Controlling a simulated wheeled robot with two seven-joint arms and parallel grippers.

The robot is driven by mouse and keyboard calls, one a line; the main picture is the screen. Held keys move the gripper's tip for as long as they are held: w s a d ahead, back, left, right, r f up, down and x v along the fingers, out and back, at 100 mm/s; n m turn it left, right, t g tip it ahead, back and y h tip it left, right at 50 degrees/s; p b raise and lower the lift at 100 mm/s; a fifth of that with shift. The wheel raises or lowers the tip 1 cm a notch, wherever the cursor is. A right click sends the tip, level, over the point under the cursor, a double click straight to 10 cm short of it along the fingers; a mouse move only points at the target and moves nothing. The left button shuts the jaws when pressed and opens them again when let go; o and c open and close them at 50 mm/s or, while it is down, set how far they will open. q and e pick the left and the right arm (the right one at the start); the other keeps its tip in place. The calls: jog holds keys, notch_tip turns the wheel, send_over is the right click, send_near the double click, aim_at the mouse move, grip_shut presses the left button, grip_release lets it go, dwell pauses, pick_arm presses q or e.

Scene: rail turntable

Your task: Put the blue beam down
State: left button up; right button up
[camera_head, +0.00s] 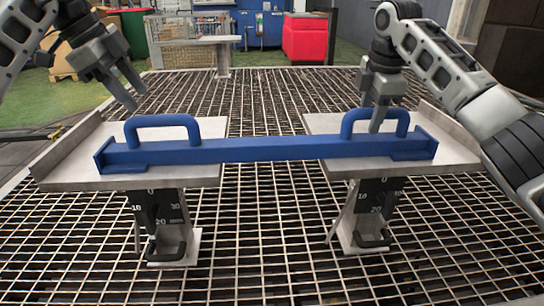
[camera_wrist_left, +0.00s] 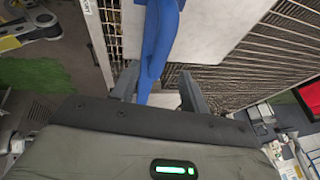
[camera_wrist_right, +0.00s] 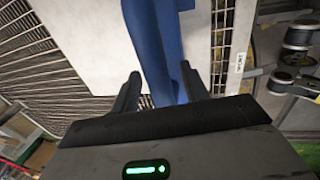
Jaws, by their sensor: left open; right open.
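The blue beam (camera_head: 262,150) lies level across two grey metal plates, the left plate (camera_head: 72,163) and the right plate (camera_head: 445,133). It has a loop handle near each end, the left handle (camera_head: 161,121) and the right handle (camera_head: 375,116). My left gripper (camera_head: 134,96) is open, above and a little left of the left handle and apart from it. My right gripper (camera_head: 370,122) is open at the right handle; I cannot tell whether it touches. The beam also shows between the open fingers in the left wrist view (camera_wrist_left: 158,45) and the right wrist view (camera_wrist_right: 150,45).
Each plate stands on a support with a numbered scale, the left scale (camera_head: 160,207) and the right scale (camera_head: 378,198). A metal grating (camera_head: 270,240) spreads all around. A small metal stand (camera_head: 222,58) and a red box (camera_head: 305,38) are at the back.

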jog(key=shift+r, duration=0.15)
pick_arm(q)
jog(key=shift+v, duration=1.15)
pick_arm(e)
notch_tip(320, 180, up, 12)
jog(key=s, duration=0.2)
jog(key=shift+s+f, duration=0.2)
jog(key=shift+f, duration=0.05)
